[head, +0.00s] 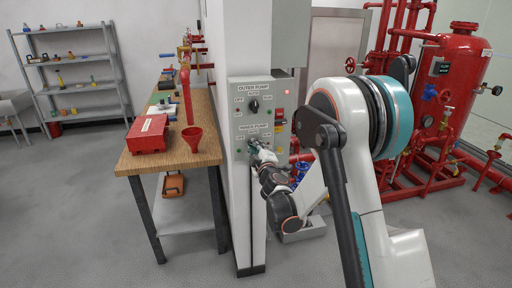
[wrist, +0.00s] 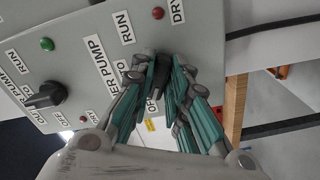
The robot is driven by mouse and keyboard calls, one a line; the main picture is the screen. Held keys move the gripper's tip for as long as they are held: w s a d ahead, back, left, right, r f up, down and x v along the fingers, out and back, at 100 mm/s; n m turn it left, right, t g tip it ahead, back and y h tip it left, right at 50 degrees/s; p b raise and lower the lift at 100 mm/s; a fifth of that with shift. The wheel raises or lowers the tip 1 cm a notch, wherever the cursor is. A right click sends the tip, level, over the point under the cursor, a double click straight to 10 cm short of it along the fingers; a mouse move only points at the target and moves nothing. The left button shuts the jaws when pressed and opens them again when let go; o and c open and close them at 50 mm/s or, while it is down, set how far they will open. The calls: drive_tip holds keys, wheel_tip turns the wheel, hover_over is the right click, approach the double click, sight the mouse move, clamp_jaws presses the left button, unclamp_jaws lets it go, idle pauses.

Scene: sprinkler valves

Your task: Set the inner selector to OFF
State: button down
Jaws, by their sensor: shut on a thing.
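The grey pump panel (head: 267,90) is on the side of the white column. It also shows tilted in the wrist view (wrist: 85,25). The outer pump selector (head: 253,105) is a black knob, clear of my gripper, and it shows in the wrist view (wrist: 45,95). My gripper (head: 254,146) is at the inner pump selector on the lower part of the panel. In the wrist view, my gripper's teal-padded fingers (wrist: 163,68) are shut around the inner selector. The fingers hide most of it, so I cannot tell where it points.
Red pipes and a red tank (head: 458,75) stand at the right. A grey shelf (head: 70,65) is at the far left. The floor at left is open.

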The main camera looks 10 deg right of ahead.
drive_tip(key=c, duration=1.5)
unclamp_jaws()
drive_tip(key=shift+o, duration=0.2)
drive_tip(key=s+b, duration=0.1)
drive_tip(key=s, duration=0.5)
